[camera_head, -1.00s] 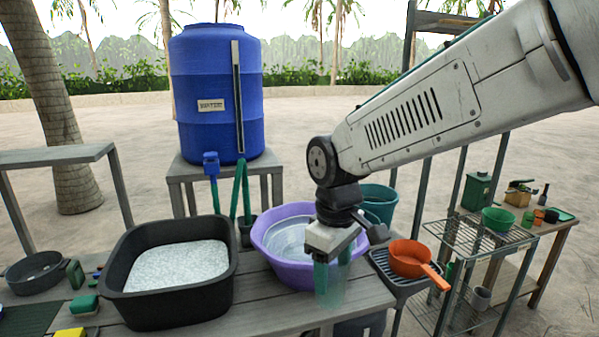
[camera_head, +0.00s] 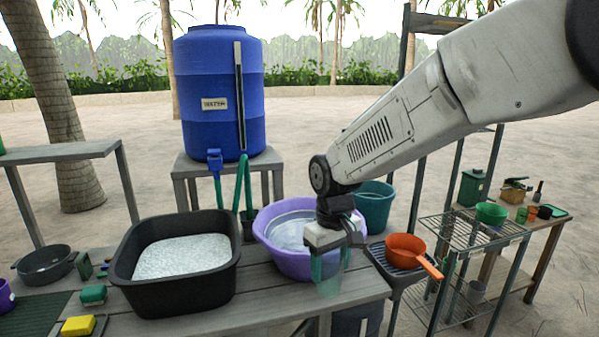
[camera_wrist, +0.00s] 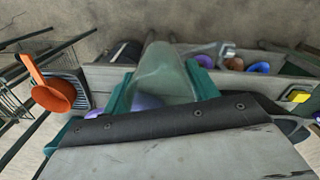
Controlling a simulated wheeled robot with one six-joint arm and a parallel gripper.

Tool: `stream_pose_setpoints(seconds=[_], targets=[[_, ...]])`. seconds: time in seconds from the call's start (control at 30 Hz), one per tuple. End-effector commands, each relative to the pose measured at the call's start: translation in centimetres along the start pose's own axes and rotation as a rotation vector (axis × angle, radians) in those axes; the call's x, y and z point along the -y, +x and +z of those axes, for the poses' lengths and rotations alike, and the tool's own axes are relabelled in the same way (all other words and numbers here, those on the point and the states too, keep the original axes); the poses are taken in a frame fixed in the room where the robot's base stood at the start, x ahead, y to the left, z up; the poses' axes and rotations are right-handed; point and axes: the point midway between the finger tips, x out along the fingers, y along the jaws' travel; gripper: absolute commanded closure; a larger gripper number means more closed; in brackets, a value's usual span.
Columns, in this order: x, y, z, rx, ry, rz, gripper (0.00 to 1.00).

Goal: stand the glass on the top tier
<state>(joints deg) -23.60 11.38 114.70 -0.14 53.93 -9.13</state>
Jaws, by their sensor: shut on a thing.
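My gripper (camera_head: 330,262) is shut on a translucent greenish glass (camera_head: 329,284). It holds the glass over the right end of the wooden table, in front of the purple basin (camera_head: 276,258). In the wrist view the glass (camera_wrist: 163,75) sits between the two green fingers. The wire rack (camera_head: 470,230) stands to the right, with its top tier of open mesh and a lower shelf. A green bowl (camera_head: 491,212) appears at the rack's far edge; I cannot tell whether it stands on the rack or on the table behind.
An orange pan (camera_head: 405,250) rests on a dark stand between the table and the rack. A black tub (camera_head: 128,268) of foamy water and a yellow sponge (camera_head: 78,326) are on the table. A teal bucket (camera_head: 374,208) and blue water barrel (camera_head: 218,95) stand behind.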

Motion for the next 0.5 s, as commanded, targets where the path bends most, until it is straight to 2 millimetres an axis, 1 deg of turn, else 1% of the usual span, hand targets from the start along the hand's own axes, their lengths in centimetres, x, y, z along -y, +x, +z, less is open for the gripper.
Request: stream_pose_setpoints(seconds=[0.03, 0.07, 0.17, 0.23, 0.27, 0.3, 0.4, 0.5], targets=[[-1.2, 1.3, -0.4, 0.005, 0.041, -0.001, 0.69], [-1.9, 2.0, -0.6, 0.005, 0.064, -0.001, 0.69], [-5.0, 5.2, -1.1, 0.007, 0.164, -0.001, 0.69], [-7.5, 7.8, -1.1, 0.008, 0.241, -0.001, 0.69], [-8.6, 9.0, -0.9, 0.008, 0.275, -0.001, 0.69], [-10.1, 10.6, -0.6, 0.008, 0.317, -0.002, 0.69], [-13.4, 14.3, 0.6, 0.007, 0.409, -0.002, 0.69], [-15.9, 17.4, 2.3, 0.006, 0.476, -0.001, 0.69]])
